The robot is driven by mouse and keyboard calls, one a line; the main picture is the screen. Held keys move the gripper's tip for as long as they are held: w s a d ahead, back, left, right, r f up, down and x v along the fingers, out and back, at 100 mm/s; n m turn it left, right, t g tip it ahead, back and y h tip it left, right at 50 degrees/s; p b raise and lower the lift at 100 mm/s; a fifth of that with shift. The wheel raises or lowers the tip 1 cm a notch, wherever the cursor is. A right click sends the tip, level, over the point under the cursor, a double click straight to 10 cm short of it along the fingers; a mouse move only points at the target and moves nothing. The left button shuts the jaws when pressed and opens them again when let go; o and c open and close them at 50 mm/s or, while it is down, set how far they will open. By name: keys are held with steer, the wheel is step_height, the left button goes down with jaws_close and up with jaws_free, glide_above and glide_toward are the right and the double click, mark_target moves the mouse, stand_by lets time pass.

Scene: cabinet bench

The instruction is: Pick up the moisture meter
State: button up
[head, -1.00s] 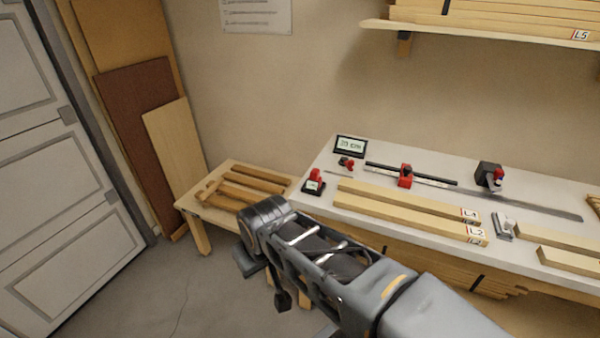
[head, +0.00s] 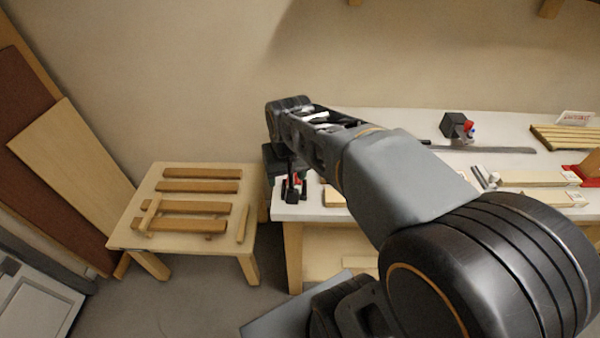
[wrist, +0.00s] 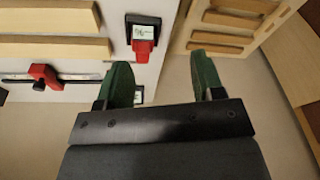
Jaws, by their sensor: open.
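The moisture meter, which I take to be the small red and black device with a pale display (wrist: 144,46), lies on the white bench near its edge. It is at the top of the wrist view, beyond my left fingertip. My gripper (wrist: 164,72) is open, its two green fingers apart with nothing between them. The meter is apart from the fingers and not between them. In the head view my gripper (head: 290,192) hangs at the bench's left end, and the meter is mostly hidden, with only a bit of red showing there.
A low wooden table (head: 195,227) with several wooden strips stands left of the bench (head: 375,118). A red clamp on a dark bar (wrist: 42,76) and timber strips (wrist: 55,48) lie near the meter. A small display is partly hidden behind the left finger. Boards lean at the far left.

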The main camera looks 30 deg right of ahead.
steer(key=w+d+m+g+p, duration=0.2)
steer(key=w+d+m+p, duration=0.1)
steer(key=w+d, duration=0.5)
steer(key=shift+m, duration=0.4)
steer(key=f, duration=0.2)
steer(key=w+f, duration=0.1)
steer(key=f, duration=0.1)
steer(key=w+a+f, duration=0.1)
steer(key=f, duration=0.1)
steer(key=shift+f, duration=0.35)
steer(key=shift+f+p, duration=0.8)
steer(key=shift+f, duration=2.35)
steer(key=shift+c, duration=0.3)
steer(key=c, duration=1)
steer(key=shift+r, duration=0.1)
